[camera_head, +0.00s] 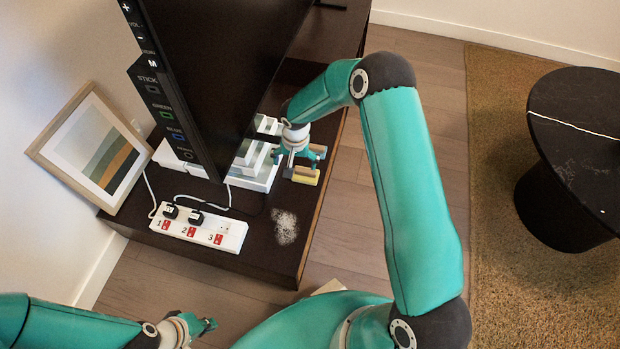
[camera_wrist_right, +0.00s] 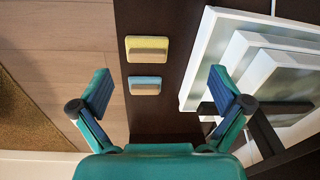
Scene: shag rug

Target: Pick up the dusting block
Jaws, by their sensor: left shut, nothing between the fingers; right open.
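Two small two-tone blocks lie on the dark cabinet top; I cannot tell which is the dusting block. In the right wrist view one is yellow and tan (camera_wrist_right: 147,46), the other blue and grey (camera_wrist_right: 145,86) just below it. In the head view the yellow block (camera_head: 305,176) shows beside my right gripper (camera_head: 300,160), which partly hides the blue one. My right gripper (camera_wrist_right: 158,76) is open and empty, its fingers on either side of the blocks in the wrist view, apart from them. My left gripper (camera_head: 207,325) is shut and empty at the lower left.
A large black screen (camera_head: 225,60) stands close left of my right gripper. White stacked frames (camera_wrist_right: 255,60) are beside the blocks. A power strip (camera_head: 198,229), a pale dust patch (camera_head: 285,226) and a framed picture (camera_head: 100,150) are nearby. A round black table (camera_head: 575,130) stands right.

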